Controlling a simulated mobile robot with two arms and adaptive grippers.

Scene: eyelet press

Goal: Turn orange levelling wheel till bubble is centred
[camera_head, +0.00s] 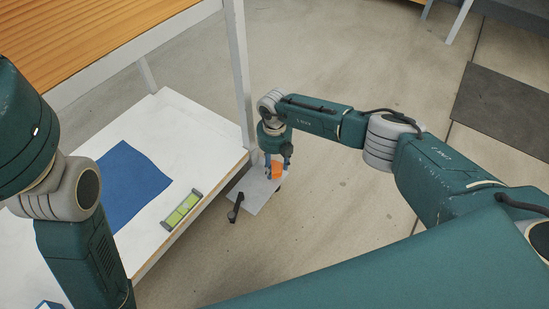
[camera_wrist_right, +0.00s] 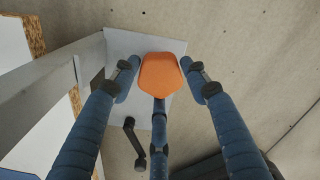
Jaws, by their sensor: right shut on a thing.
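The orange levelling wheel (camera_head: 277,171) sits at a light plate beside the white table's right corner. In the right wrist view the wheel (camera_wrist_right: 161,72) is between the blue fingers. My right gripper (camera_head: 278,162) comes down on it from above and is shut on it. The green spirit level (camera_head: 181,211) lies on the white table near its right edge; its bubble is too small to read. My left arm shows at the left, but its gripper is out of the picture.
The light plate (camera_head: 257,196) also carries a black crank handle (camera_head: 235,208), near the wheel. A blue mat (camera_head: 132,185) lies on the white table (camera_head: 170,122). A white post (camera_head: 240,75) rises close behind my right gripper. The floor to the right is open.

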